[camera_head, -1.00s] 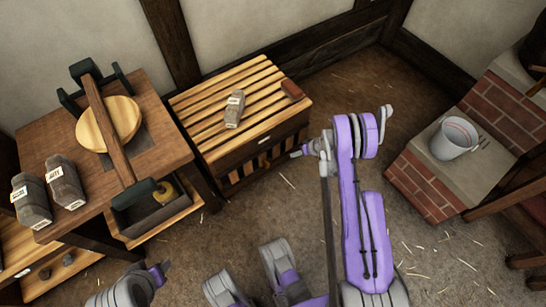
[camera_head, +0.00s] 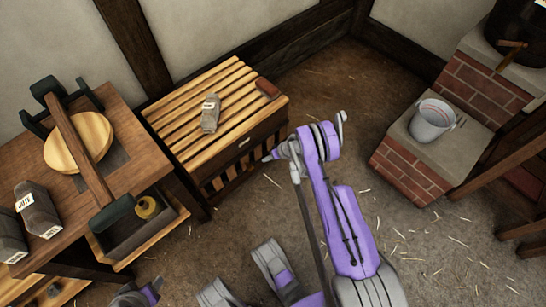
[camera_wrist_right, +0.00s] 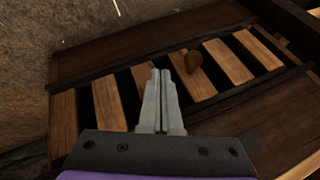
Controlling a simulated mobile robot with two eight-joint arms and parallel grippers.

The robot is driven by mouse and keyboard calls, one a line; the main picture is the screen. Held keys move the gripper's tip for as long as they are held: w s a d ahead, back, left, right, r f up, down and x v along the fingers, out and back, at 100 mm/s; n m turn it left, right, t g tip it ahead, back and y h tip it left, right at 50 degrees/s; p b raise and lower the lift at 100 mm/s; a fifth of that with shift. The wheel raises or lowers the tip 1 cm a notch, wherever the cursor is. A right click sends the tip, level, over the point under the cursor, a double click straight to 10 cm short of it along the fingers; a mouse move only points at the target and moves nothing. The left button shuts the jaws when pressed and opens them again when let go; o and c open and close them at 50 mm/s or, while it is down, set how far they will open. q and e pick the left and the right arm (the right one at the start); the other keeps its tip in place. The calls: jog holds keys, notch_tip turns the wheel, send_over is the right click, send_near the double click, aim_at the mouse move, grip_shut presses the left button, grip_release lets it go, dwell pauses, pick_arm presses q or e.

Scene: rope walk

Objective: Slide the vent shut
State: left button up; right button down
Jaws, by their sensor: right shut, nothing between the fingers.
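The vent (camera_wrist_right: 209,84) is a slatted panel low in the front of a slatted wooden chest (camera_head: 226,84). Dark gaps show between its pale slats. A small round wooden knob (camera_wrist_right: 193,61) stands out from the slats. My right gripper (camera_wrist_right: 159,76) is shut and empty in front of the vent, its tips left of the knob in the right wrist view; I cannot tell whether they touch a slat. In the head view the right gripper (camera_head: 270,157) is by the chest's front. Part of my left arm shows at the bottom left, its jaws unclear.
A grey labelled block (camera_head: 210,118) and a reddish-brown block (camera_head: 267,88) lie on the chest. A workbench (camera_head: 140,137) with a wooden disc stands left. A bucket (camera_head: 432,122) stands on a brick ledge (camera_head: 410,168) at the right. The straw-strewn floor between is clear.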

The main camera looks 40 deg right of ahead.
pick_arm(q)
jog(key=shift+w+f+b, duration=0.1)
jog(key=shift+f+b, duration=0.35)
jog(key=shift+b, duration=0.1)
pick_arm(e)
jog(key=a, duration=0.1)
jog(key=w+a+f, duration=0.1)
jog(key=a, duration=0.2)
jog(key=shift+w+a+f, duration=0.1)
jog(key=shift+w+f, duration=0.2)
pick_arm(q)
jog(key=shift+r, duration=0.1)
pick_arm(e)
jog(key=shift+s+a, duration=0.2)
jog(key=shift+a, duration=2.15)
pick_arm(q)
jog(key=shift+d, duration=0.1)
